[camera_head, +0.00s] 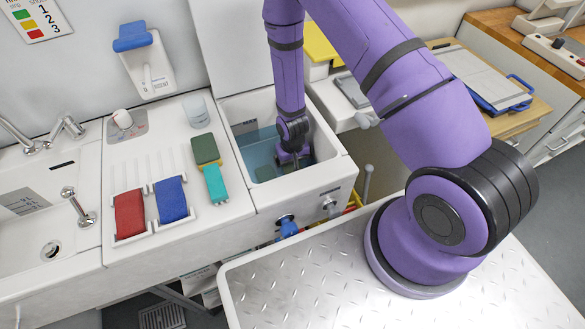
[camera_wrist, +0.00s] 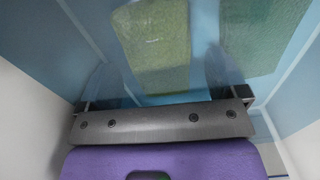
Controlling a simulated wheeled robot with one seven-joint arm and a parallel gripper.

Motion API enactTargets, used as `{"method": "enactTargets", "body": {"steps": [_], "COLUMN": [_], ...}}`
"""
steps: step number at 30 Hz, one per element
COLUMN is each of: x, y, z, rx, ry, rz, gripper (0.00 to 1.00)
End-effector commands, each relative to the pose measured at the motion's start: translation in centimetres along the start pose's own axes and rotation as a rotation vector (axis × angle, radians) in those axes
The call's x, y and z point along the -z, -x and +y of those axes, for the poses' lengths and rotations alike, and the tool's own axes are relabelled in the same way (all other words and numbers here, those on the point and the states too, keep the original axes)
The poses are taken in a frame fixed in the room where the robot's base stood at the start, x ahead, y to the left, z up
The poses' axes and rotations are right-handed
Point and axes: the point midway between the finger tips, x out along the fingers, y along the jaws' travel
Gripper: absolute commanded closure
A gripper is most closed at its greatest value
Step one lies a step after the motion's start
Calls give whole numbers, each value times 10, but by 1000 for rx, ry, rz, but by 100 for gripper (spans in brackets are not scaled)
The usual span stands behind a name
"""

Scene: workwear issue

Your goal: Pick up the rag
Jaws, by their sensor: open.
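My gripper (camera_head: 292,160) reaches down into a water-filled basin (camera_head: 328,163), its lower end at or below the water. In the wrist view my gripper (camera_wrist: 158,84) has its two fingers wide apart and blurred by the water. A pale yellow-green, cloth-like piece (camera_wrist: 153,40), possibly the rag, lies under water ahead of and between the fingers, apparently not gripped. A darker green textured piece (camera_wrist: 262,35) lies to its right, outside the fingers. Which one is the rag I cannot tell for certain. In the head view a dim green piece (camera_head: 266,172) shows under the water.
A clear cup (camera_head: 196,111) stands behind. The basin walls surround my gripper closely.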

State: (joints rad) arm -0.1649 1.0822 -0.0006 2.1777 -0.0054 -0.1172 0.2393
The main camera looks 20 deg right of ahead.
Motion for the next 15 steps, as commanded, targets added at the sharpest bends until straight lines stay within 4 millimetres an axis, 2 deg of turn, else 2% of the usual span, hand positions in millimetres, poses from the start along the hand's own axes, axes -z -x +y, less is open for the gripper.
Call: {"method": "enactTargets", "body": {"steps": [3,11,12,15], "x": [0,0,0,0], "y": [-9,-11,-11,-11], "z": [0,0,0,0], "rx": [0,0,0,0], "ry": [0,0,0,0], "rz": [0,2,1,1], "gripper": [8,8,11,34]}}
